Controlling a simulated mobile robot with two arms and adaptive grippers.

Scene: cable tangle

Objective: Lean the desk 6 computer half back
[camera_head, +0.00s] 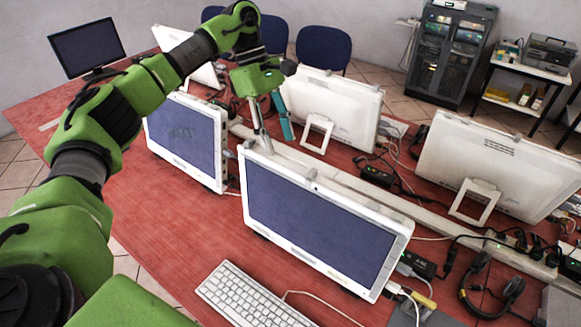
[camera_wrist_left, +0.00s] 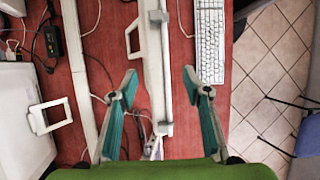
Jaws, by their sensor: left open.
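A white all-in-one computer (camera_head: 318,222) stands upright on the red desk in the head view, its dark screen towards me. No desk number shows, so I cannot tell which computer is desk 6. My left gripper (camera_head: 277,143) is open, pointing down just behind this computer's upper left corner. In the left wrist view, my open gripper (camera_wrist_left: 160,78) has its teal fingers spread on either side of a white computer (camera_wrist_left: 153,45) seen edge-on from above. It seems to be the same computer; I cannot tell whether the fingers touch it. My right gripper is not in view.
Other white computers stand to the left (camera_head: 186,142), behind (camera_head: 335,110) and at the right (camera_head: 495,165). A keyboard (camera_head: 250,295) lies in front of the middle computer. Cables, adapters and a headset (camera_head: 490,285) clutter the right side. The red desk (camera_head: 170,235) is clear at left.

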